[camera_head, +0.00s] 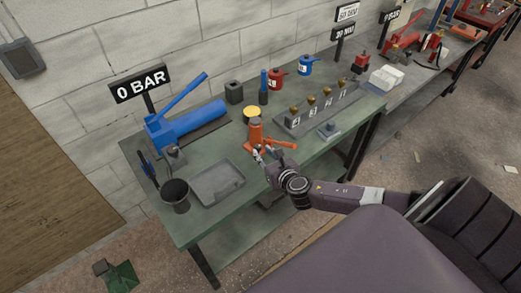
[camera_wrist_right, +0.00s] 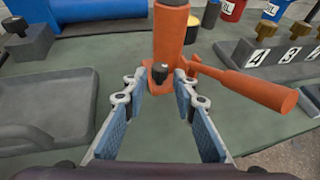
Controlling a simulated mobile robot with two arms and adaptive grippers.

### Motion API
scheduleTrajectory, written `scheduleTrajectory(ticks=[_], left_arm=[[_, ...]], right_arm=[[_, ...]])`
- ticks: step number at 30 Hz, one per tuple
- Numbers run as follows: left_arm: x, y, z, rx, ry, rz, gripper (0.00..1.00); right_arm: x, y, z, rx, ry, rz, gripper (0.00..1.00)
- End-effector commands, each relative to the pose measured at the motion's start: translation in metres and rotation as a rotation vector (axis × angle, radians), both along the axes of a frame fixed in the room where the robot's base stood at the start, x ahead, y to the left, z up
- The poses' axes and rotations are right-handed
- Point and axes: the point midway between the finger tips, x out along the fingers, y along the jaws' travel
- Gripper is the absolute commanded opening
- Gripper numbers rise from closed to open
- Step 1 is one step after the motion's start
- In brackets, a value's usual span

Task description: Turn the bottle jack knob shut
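The orange bottle jack (camera_head: 256,131) stands upright on the green bench, and it fills the top middle of the right wrist view (camera_wrist_right: 171,35). Its small dark knob (camera_wrist_right: 160,73) shows low on the jack's near side. An orange handle (camera_wrist_right: 246,87) sticks out to the right from its base. My right gripper (camera_head: 262,156) is just in front of the jack. In the right wrist view its two fingers (camera_wrist_right: 158,88) are apart and empty, with the knob lined up between the tips, slightly beyond them. I cannot tell if any finger touches. My left gripper is not in view.
A grey tray (camera_head: 217,196) and a dark cup (camera_head: 175,199) are left of the gripper. A blue pump (camera_head: 188,125) lies behind. A yellow-topped can (camera_head: 252,113) stands behind the jack.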

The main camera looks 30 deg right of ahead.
Motion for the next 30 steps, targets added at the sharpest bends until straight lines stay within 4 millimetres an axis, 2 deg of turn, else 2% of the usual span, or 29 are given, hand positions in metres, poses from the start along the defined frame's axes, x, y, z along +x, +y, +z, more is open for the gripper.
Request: scheduleTrajectory(ticks=[6, 17, 24, 30], left_arm=[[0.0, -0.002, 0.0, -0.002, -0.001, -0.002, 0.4], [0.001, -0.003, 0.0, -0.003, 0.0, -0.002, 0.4], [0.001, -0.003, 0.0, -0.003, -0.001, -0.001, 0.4], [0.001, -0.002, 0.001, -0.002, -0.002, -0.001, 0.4]], right_arm=[[0.021, -0.003, -0.008, 0.001, -0.001, 0.0, 0.26], [0.025, -0.004, -0.011, 0.002, 0.001, -0.001, 0.26], [0.025, -0.004, -0.011, 0.002, 0.001, -0.001, 0.01], [0.025, -0.004, -0.011, 0.003, 0.0, -0.006, 0.0]])
